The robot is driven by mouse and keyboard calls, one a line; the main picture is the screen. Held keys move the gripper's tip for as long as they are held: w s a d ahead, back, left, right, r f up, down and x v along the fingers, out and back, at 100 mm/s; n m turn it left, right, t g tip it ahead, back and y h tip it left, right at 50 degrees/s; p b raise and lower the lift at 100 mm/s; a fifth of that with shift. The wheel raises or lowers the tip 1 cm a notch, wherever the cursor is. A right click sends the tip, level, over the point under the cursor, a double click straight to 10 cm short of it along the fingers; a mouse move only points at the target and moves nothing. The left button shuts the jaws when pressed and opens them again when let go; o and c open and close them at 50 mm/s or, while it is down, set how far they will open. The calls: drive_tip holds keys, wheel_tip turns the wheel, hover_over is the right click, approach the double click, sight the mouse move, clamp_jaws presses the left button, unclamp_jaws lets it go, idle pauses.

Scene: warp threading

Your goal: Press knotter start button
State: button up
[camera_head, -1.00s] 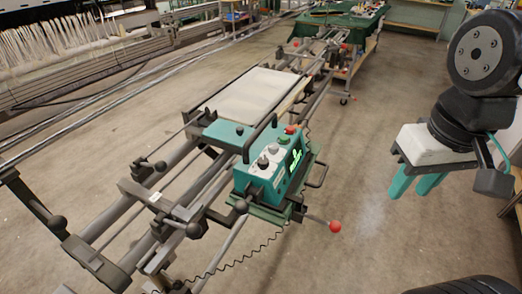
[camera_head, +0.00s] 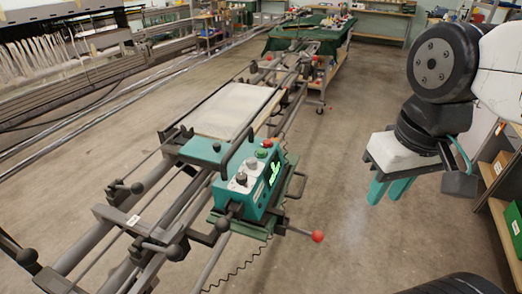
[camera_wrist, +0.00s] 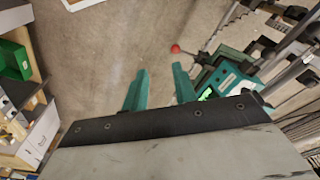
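The teal knotter control box (camera_head: 247,186) sits on the machine's rail frame, left of centre in the head view. Its top carries a red button (camera_head: 266,143), a green button (camera_head: 261,154) and grey and black knobs; a lit green display faces right. The box also shows at the right in the wrist view (camera_wrist: 222,80). My gripper (camera_head: 388,190) hangs right of the box, well apart from it, with its teal fingers pointing down. In the wrist view the fingers (camera_wrist: 160,84) are spread with only floor between them.
A lever with a red ball (camera_head: 317,236) sticks out from the box's right side. A black handle arches over the box. Shelves with a green bin (camera_head: 513,228) stand at the right edge. A green-covered table (camera_head: 310,36) stands behind. Floor between gripper and machine is clear.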

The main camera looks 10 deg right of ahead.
clamp_jaws()
idle(1.5)
